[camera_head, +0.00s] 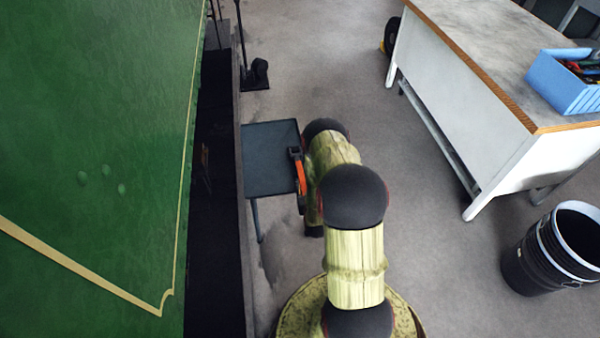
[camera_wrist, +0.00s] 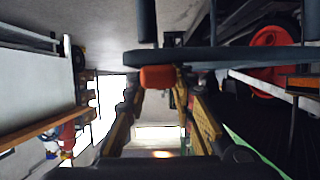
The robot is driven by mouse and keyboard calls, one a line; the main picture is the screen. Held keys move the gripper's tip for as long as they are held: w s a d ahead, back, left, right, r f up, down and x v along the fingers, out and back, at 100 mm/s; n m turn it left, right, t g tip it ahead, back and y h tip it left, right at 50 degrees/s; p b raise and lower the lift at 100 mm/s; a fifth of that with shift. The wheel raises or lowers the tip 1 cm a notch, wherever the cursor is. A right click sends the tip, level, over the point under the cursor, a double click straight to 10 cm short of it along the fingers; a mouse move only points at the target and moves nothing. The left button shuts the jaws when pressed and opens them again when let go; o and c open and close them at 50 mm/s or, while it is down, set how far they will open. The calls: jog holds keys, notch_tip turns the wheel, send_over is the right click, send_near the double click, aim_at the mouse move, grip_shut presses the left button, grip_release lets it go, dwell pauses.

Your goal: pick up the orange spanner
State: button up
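The orange spanner (camera_head: 301,178) lies along the right edge of a small dark table (camera_head: 262,160) in the head view, its dark head toward the far side. My arm stands close to its right and hides my gripper there. In the wrist view, which looks upside down, the orange handle end (camera_wrist: 157,77) faces the camera, against the edge-on table top (camera_wrist: 225,56). The two fingers of my gripper (camera_wrist: 159,84) stand apart, one on each side of the handle end. Whether they touch it is not clear.
A green tram side (camera_head: 90,150) fills the left, close to the table. A white workbench (camera_head: 490,120) with a blue box (camera_head: 560,85) of tools stands at the right. A black bin (camera_head: 535,260) stands in front of it. Open floor (camera_head: 420,180) lies between arm and workbench.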

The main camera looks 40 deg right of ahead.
grip_shut()
jog(key=shift+r, duration=0.1)
dwell(0.6)
